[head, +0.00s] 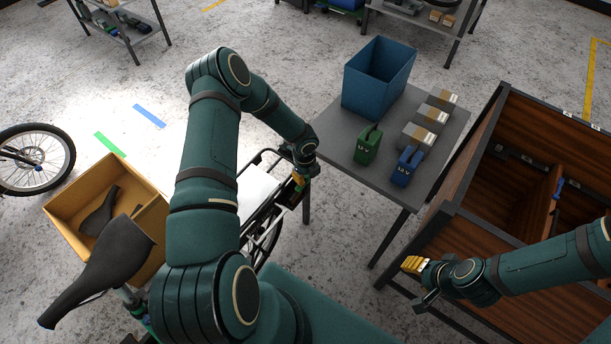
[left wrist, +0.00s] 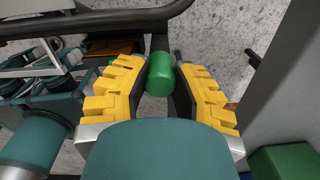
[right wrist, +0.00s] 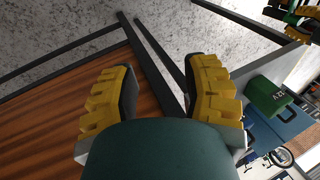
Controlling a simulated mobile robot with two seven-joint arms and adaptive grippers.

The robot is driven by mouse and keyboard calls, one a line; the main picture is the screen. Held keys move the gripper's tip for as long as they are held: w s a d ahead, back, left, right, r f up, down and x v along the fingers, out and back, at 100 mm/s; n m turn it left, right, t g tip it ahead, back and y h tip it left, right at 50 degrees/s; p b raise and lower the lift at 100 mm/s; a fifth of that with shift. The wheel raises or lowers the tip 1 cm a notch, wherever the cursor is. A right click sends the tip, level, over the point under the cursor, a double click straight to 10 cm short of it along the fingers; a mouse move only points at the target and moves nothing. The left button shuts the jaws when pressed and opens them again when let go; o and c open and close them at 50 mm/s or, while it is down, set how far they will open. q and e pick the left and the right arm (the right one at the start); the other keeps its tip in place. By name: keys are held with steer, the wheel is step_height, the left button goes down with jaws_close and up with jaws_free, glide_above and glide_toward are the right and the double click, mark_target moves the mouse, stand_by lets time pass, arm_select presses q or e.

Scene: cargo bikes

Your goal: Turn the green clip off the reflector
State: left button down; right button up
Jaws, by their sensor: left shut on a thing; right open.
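A green rounded clip (left wrist: 160,77) sits between the two yellow finger pads of my left gripper (left wrist: 162,88) in the left wrist view. The gripper is shut on it. In the head view my left gripper (head: 300,180) is at the front of the bike, beside the black frame and left of the grey table. The reflector cannot be made out, and the clip is mostly hidden by the fingers there. My right gripper (head: 416,282) is open and empty near the wooden cargo box; it also shows in the right wrist view (right wrist: 162,92).
The grey table (head: 336,128) holds a blue bin (head: 376,85), a green 12 V battery (head: 366,150), a blue 12 V battery (head: 404,170) and several cartons. The wooden cargo box (head: 478,165) stands right. A black saddle (head: 105,268) and a tan box (head: 70,215) are left.

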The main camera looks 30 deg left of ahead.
arm_select(q)
steer(key=n+b, duration=0.2)
steer(key=n, duration=0.1)
steer(key=shift+f+b, duration=0.15)
steer(key=shift+b, duration=0.15)
steer(key=n+b, duration=0.3)
steer(key=n, duration=0.1)
steer(key=shift+a+n, duration=0.1)
steer(key=shift+n, duration=0.3)
steer(key=n+b, duration=0.2)
steer(key=n, duration=0.3)
steer(key=shift+b, duration=0.35)
steer(key=n+b, duration=0.1)
steer(key=n, duration=0.3)
steer(key=shift+s+n, duration=0.1)
steer(key=shift+n, duration=0.2)
arm_select(e)
step_height(320, 180, down, 10)
steer(key=shift+s, duration=0.45)
arm_select(q)
steer(key=shift+n+b, duration=0.3)
steer(key=c, duration=0.7)
jaws_free()
arm_select(e)
steer(key=shift+a, duration=0.1)
arm_select(q)
steer(key=shift+r, duration=0.25)
